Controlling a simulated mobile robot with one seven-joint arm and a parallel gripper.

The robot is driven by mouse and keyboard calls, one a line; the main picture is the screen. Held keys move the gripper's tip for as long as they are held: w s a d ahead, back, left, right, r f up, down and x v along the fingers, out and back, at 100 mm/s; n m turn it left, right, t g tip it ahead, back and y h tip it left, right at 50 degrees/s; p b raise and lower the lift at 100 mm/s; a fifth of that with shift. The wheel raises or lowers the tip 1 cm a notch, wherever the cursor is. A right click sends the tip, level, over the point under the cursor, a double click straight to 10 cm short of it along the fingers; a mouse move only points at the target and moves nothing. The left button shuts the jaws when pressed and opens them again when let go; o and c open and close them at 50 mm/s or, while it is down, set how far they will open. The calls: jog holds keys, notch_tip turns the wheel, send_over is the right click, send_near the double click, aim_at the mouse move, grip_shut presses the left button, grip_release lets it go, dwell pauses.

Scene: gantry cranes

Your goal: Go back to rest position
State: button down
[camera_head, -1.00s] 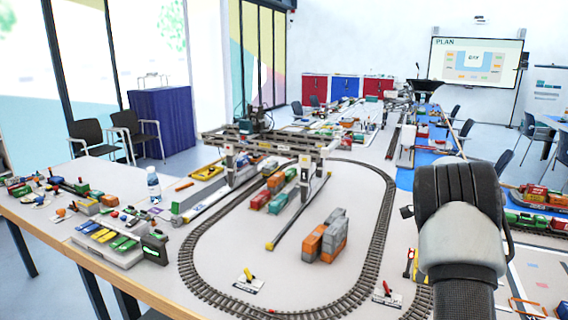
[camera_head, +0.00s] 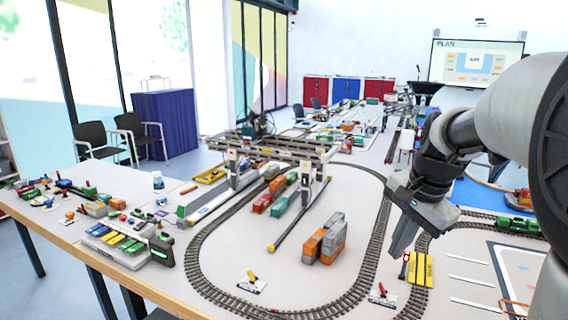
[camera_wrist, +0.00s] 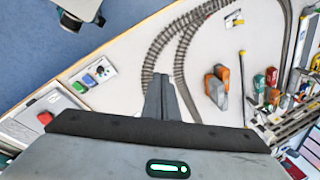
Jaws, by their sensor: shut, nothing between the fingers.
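My gripper (camera_head: 402,238) hangs at the right of the head view, above the table and the right side of the oval track. Its fingers point down and are shut with nothing between them. In the wrist view my gripper (camera_wrist: 162,84) shows at the centre with its fingers together, over the pale table near the curved track (camera_wrist: 180,60). No object touches the fingers in either view.
Orange and grey containers (camera_head: 325,240) stand inside the oval track (camera_head: 220,292). The gantry crane (camera_head: 270,150) spans the track's far part. A yellow piece (camera_head: 420,270) lies below my gripper.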

jog(key=s+a+r+n+t+p, duration=0.1)
jog(key=s+a+n, duration=0.3)
jog(key=s, duration=0.5)
jog(key=s+a+r+n+t+p, duration=0.1)
jog(key=s+a+r+n, duration=0.3)
jog(key=s+n, duration=0.4)
jog(key=shift+s+a+r+t+h+p, duration=0.15)
jog(key=shift+s+a+t+h+p, duration=0.25)
jog(key=shift+s+a+p, duration=0.45)
jog(key=shift+s+d, duration=0.2)
